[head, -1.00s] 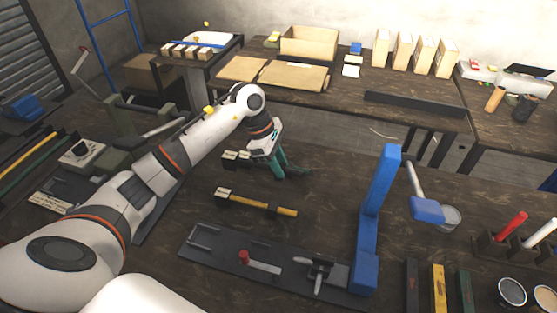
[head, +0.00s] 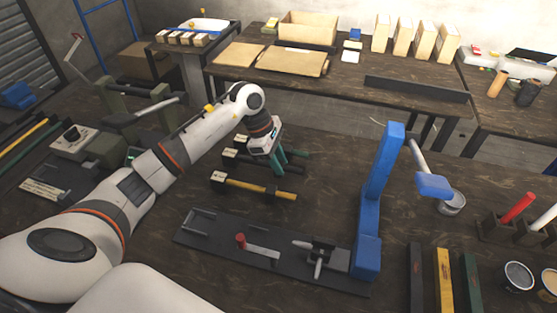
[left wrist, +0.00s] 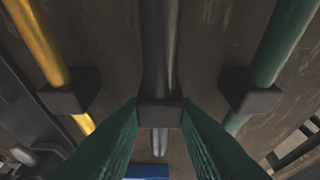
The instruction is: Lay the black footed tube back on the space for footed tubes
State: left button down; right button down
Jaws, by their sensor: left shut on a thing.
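The black footed tube (head: 247,161) lies between the yellow footed tube (head: 262,191) and the green footed tube (head: 299,154), roughly parallel to both. My left gripper (head: 280,167) is shut on it from above and hides part of it in the head view. In the left wrist view the black tube (left wrist: 159,50) runs up the middle, with its foot (left wrist: 160,114) between the green fingertips. Yellow (left wrist: 45,45) shows to its left and green (left wrist: 283,40) to its right. I cannot tell whether the black tube touches the table. My right gripper is out of view.
A dark fixture plate (head: 215,240) with a red-topped lever lies in front of the tubes. A blue press (head: 378,200) stands to the right. A grey-green press (head: 110,105) is behind my left arm. Bare table lies right of the tubes.

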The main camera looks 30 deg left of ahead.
pick_arm(q)
jog(key=shift+f+b, duration=0.55)
jog(key=shift+f, duration=0.1)
jog(key=c, duration=1.1)
grip_release()
jog(key=shift+o, duration=0.2)
jog(key=v, duration=0.7)
jog(key=shift+a+r+b, duration=0.1)
jog(key=shift+r+b, duration=0.2)
jog(key=shift+b, duration=0.1)
jog(key=shift+f, duration=0.1)
